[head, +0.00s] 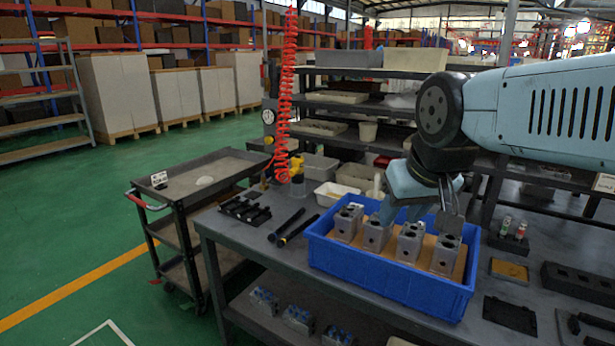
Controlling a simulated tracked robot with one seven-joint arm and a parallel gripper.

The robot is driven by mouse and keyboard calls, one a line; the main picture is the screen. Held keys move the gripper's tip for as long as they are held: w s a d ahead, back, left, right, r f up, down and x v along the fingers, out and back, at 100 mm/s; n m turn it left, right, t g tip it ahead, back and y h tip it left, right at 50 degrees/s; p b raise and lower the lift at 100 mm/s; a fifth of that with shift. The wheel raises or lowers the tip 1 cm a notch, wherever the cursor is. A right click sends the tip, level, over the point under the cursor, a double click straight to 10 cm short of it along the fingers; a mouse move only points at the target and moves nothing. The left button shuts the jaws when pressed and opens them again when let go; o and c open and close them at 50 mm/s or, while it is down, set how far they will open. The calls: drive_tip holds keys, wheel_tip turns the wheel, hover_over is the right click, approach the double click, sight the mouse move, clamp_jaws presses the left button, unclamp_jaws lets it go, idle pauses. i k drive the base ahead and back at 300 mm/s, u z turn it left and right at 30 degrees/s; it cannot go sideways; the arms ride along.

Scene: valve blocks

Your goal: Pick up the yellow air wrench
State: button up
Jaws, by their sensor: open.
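The yellow air wrench (296,165) is small in the head view, near the back left of the workbench, at the lower end of a red coiled hose (285,90). Its lower part is hard to make out against the bench clutter. My gripper (449,218) is to the right of the wrench and well apart from it, over the right part of a blue crate (390,291). It is open, with its fingers pointing down just above the metal blocks. I cannot tell whether anything touches the fingers.
Several grey valve blocks (409,241) stand in the blue crate. Black-handled tools (290,226) and a black holder (244,211) lie on the workbench (262,250) to its left. A cart (200,175) stands at left. Shelves with bins (335,98) rise behind.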

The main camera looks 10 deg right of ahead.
sight(297, 172)
drive_tip(key=k, duration=0.6)
drive_tip(key=u, duration=0.25)
drive_tip(key=i, duration=0.7)
drive_tip(key=z, duration=0.15)
drive_tip(key=k, duration=0.55)
drive_tip(key=u, duration=0.45)
drive_tip(key=i, duration=1.45)
